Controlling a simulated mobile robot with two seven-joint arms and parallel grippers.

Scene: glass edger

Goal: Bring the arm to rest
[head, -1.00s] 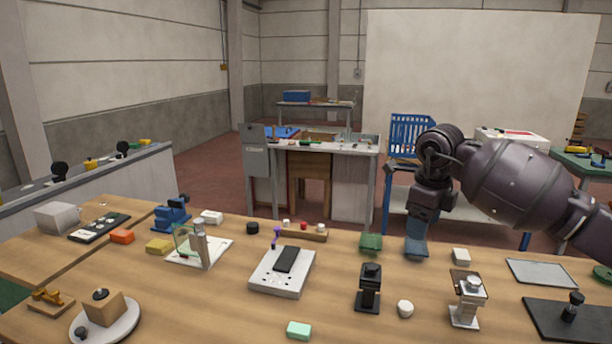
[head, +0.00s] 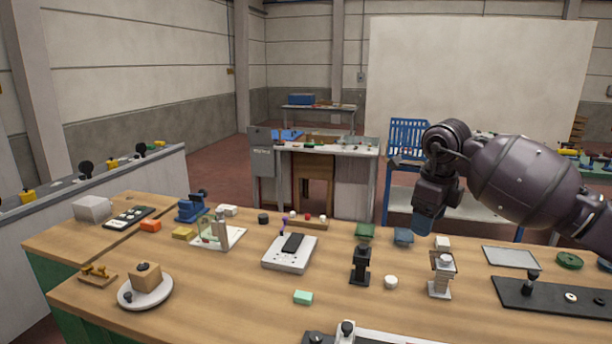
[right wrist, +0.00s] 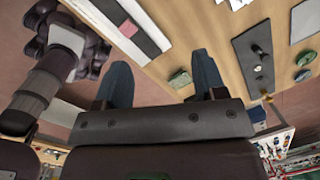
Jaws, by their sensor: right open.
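My right gripper (head: 424,222) is in the head view, pointing down in the air near the far right side of the wooden workbench (head: 225,290). In the right wrist view its two blue fingers stand wide apart (right wrist: 163,80), with nothing held between them. Floor and the bench edge show beyond them. The right arm reaches in from the right edge of the head view with its elbow bent. My left gripper is in neither view.
A black stand (head: 360,265), a clamp-like stand (head: 440,275) and a dark plate (head: 555,296) are nearer. A blue rack (head: 408,137) stands behind.

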